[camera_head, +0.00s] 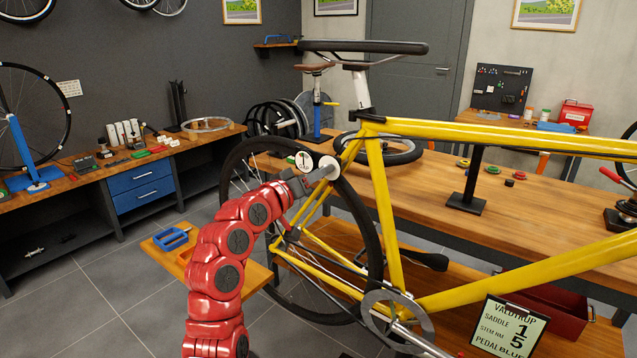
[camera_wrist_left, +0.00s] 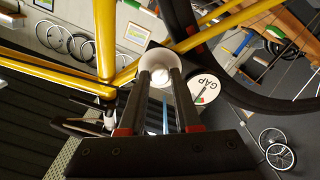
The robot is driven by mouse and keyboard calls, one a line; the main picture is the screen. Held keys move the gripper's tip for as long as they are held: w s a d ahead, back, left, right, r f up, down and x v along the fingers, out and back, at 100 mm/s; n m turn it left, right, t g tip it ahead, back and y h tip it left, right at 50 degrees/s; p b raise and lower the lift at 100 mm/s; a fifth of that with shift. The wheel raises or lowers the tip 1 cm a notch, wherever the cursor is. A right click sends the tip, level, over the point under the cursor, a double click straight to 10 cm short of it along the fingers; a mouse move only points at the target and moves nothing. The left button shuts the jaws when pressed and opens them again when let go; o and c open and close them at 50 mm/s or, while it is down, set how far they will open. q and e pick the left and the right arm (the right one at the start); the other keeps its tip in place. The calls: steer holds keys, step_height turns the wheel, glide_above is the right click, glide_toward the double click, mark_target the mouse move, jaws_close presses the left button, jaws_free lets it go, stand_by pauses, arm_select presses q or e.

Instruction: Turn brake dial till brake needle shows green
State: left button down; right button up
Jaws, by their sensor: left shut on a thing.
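My left gripper (camera_head: 309,180) reaches up to the rear of the yellow bike frame and is shut on the white round brake dial (camera_head: 328,167). In the left wrist view the gripper's two dark fingers (camera_wrist_left: 161,80) sit on either side of the white dial (camera_wrist_left: 158,60). Beside the dial is the round white brake gauge (camera_head: 304,161). In the left wrist view the gauge (camera_wrist_left: 203,87) reads "GAP" and shows small green and red marks. Its needle is too small to read surely. My right gripper is not in view.
The yellow bike frame (camera_head: 470,132) and its black rear wheel (camera_head: 232,165) stand close around my left gripper. A wooden workbench (camera_head: 440,195) lies behind the frame. A sign board (camera_head: 508,328) stands at lower right.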

arm_select(q)
steer(key=shift+f, duration=0.1)
stand_by(0.4)
steer(key=c, duration=0.6)
jaws_free()
steer(key=v, duration=1.7)
steer(key=shift+s, duration=0.15)
steer(key=shift+a, duration=0.1)
